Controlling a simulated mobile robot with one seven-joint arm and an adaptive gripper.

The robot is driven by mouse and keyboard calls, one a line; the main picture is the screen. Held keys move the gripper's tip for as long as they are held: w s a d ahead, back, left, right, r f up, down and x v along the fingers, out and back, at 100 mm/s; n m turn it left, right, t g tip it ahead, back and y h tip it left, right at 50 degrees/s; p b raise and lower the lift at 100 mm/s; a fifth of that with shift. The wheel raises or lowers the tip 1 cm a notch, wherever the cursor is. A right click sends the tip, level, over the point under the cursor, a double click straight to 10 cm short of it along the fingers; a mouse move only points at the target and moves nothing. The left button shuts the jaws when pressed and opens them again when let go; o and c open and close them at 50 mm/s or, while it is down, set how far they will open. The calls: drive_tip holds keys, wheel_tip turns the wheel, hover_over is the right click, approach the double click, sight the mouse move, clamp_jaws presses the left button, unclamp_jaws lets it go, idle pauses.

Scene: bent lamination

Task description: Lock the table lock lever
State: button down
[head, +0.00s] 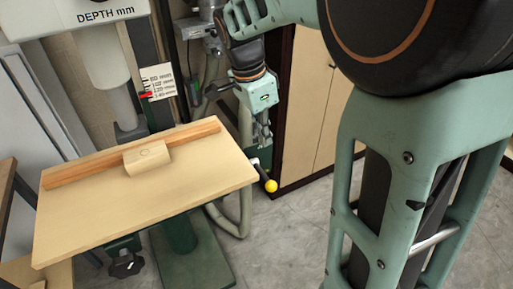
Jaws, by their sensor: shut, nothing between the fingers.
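The table lock lever (262,177) is a short dark rod with a yellow ball knob (271,186) at its lower end. It sticks out beyond the right edge of the wooden drill table (200,193) and slants down to the right. My gripper (265,141) is shut and empty, pointing down just above the lever. From this one view I cannot tell whether the fingertips touch the lever. The lever's pivot and clamp are hidden near the table edge.
A fence (70,174) with a wooden block (147,157) lies across the table. A dark hand knob (126,264) sits below the table front. A cabinet (305,105) stands behind my gripper. Tiled floor (285,245) is clear right of the table.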

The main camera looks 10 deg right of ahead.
drive_tip(key=shift+w, duration=0.1)
approach(267, 179)
drive_tip(key=x, duration=0.2)
drive_tip(key=d+x, duration=0.1)
drive_tip(key=x, duration=0.2)
drive_tip(key=shift+w+d, duration=0.1)
drive_tip(key=shift+d, duration=0.05)
drive_tip(key=shift+x, duration=0.8)
drive_tip(key=shift+a, duration=0.35)
drive_tip(key=shift+f+b, duration=0.25)
drive_tip(key=shift+b, duration=0.2)
